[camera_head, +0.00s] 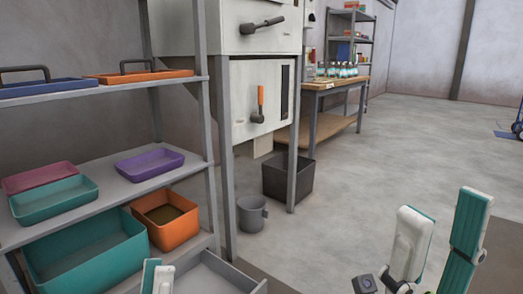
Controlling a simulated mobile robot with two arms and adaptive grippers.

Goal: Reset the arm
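White and teal parts of my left arm (157,278) just rise into the bottom edge, in front of the lower shelf. The rest of that arm is cut off, and its fingers cannot be made out. White and teal parts of my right arm (412,243) stand upright at the lower right, over the open floor. A small dark grey block (365,284) shows beside them at the bottom edge, perhaps part of my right gripper. Neither gripper's opening can be made out, and no held object shows.
A grey shelf rack (110,197) at left holds several trays, a teal bin (85,255) and an orange bin (165,219). A machine with an orange-handled lever (260,100), a grey bucket (252,214) and a black bin (287,177) stand beyond. Floor at centre right is clear.

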